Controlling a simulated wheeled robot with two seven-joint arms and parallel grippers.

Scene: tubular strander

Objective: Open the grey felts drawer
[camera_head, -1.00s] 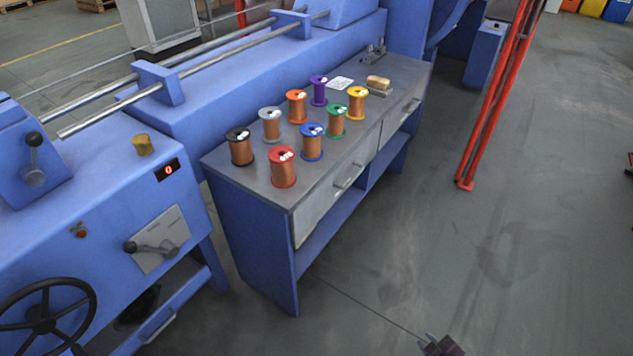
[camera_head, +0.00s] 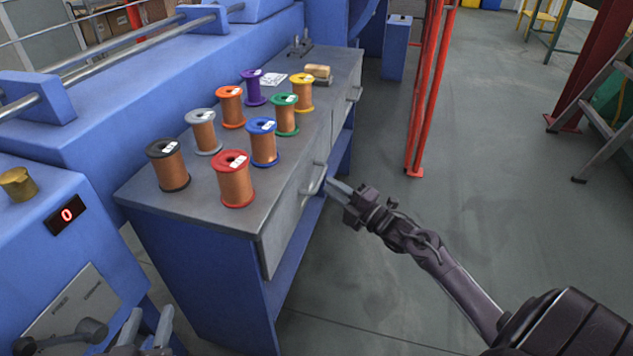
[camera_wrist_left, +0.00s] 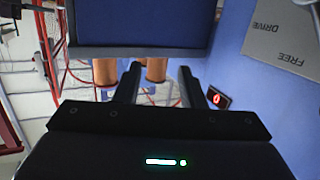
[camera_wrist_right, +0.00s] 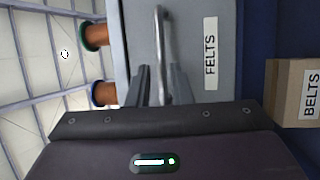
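The grey drawer (camera_head: 290,229) of the blue bench has a bar handle (camera_head: 314,178) on its front and looks closed. In the right wrist view its front bears a FELTS label (camera_wrist_right: 210,53), and the handle (camera_wrist_right: 161,45) runs upright in the picture, lined up between my fingers. My right gripper (camera_head: 338,188) is at the handle; its fingers (camera_wrist_right: 160,84) stand closer together than the left ones, and contact with the bar is unclear. My left gripper (camera_head: 146,330) is open and empty, low by the blue machine; it also shows in the left wrist view (camera_wrist_left: 160,75).
Several wire spools, including a red one (camera_head: 234,180), stand on the bench top (camera_head: 215,217). A second drawer handle (camera_head: 354,94) is further back. A BELTS box (camera_wrist_right: 296,92) shows beside the drawer. A red post (camera_head: 428,95) stands to the right; the floor before the bench is clear.

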